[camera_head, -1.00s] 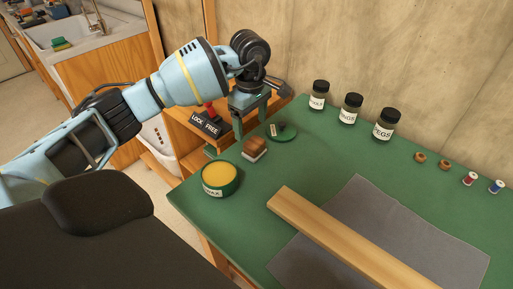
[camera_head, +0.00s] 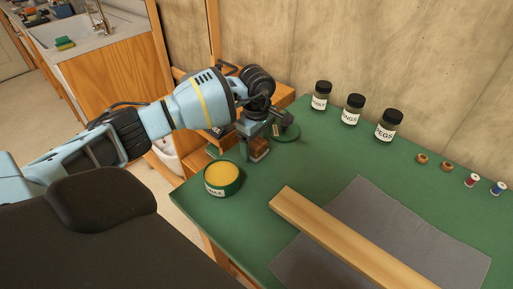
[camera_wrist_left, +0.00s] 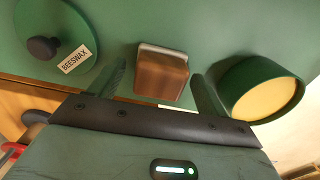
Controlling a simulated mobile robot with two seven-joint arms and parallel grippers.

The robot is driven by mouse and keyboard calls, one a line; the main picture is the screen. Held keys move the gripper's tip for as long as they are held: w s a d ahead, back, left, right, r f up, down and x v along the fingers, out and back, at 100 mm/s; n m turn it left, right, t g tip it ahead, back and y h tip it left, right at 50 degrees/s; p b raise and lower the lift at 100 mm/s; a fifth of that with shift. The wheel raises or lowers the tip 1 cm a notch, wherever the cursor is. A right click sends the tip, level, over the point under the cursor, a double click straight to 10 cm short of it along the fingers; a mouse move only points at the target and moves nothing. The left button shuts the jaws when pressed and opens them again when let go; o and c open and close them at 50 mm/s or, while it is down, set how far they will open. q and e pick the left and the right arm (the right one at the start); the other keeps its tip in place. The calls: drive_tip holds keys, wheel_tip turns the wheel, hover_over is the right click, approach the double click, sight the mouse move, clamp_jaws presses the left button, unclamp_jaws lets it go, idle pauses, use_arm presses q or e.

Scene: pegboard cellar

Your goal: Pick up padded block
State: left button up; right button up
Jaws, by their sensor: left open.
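The padded block is a small brown wooden block (camera_head: 259,152) with a pale pad beneath, on the green bench top near its left end. In the head view my left gripper (camera_head: 256,140) is directly over it and partly hides it. In the left wrist view the block (camera_wrist_left: 162,76) lies between the two spread fingers of my left gripper (camera_wrist_left: 162,88), with a gap visible on each side. The gripper is open and holds nothing. My right gripper is not in view.
The open wax tin (camera_head: 222,178) stands close to the block, near the right finger in the wrist view (camera_wrist_left: 262,88). The green beeswax lid (camera_wrist_left: 55,45) lies on the other side. A wooden board (camera_head: 345,240) lies on a grey cloth (camera_head: 375,205); labelled jars (camera_head: 353,110) stand behind.

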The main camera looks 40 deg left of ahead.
sight(257, 142)
use_arm(q)
drive_tip(key=c, duration=1.1)
drive_tip(key=shift+r, duration=0.15)
wheel_tip(257, 142, up, 10)
drive_tip(key=shift+f, duration=0.1)
drive_tip(key=o, duration=0.3)
drive_tip(key=shift+c, duration=0.9)
